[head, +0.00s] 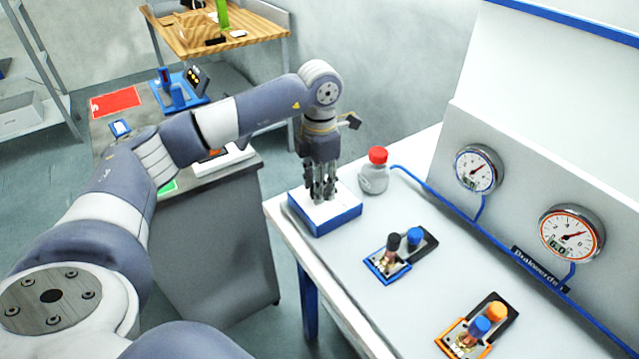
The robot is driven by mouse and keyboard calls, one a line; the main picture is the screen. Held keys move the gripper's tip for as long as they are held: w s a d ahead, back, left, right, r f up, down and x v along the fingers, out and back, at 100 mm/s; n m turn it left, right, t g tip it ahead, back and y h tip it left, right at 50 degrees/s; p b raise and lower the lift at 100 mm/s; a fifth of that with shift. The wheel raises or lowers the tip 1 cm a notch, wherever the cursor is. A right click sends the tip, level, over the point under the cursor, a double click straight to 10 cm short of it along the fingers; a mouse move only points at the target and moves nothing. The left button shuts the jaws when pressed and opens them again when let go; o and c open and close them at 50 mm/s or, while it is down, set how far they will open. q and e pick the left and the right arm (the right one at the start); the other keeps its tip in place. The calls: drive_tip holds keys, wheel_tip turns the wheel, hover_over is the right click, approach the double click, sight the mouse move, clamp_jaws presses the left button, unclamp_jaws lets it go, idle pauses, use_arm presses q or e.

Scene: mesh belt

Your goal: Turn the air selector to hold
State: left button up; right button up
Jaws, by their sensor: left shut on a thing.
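The air selector appears to be the low box with a white top and blue sides (342,216) at the near left corner of the white bench. My left gripper (321,198) points straight down over the middle of its top. Its fingers are shut on a small part there, which they mostly hide. I cannot read any marking or the selector's setting. My right gripper is not in view.
A bottle with a red cap (374,176) stands close behind the box. A blue valve unit (388,264) and an orange one (463,343) sit further right. Two gauges (478,170) (571,233) and a blue hose (433,192) line the back panel.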

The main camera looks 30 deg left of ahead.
use_arm(q)
drive_tip(key=o, duration=1.1)
drive_tip(key=shift+r, duration=0.1)
wheel_tip(320, 180, up, 12)
drive_tip(key=shift+f, duration=0.1)
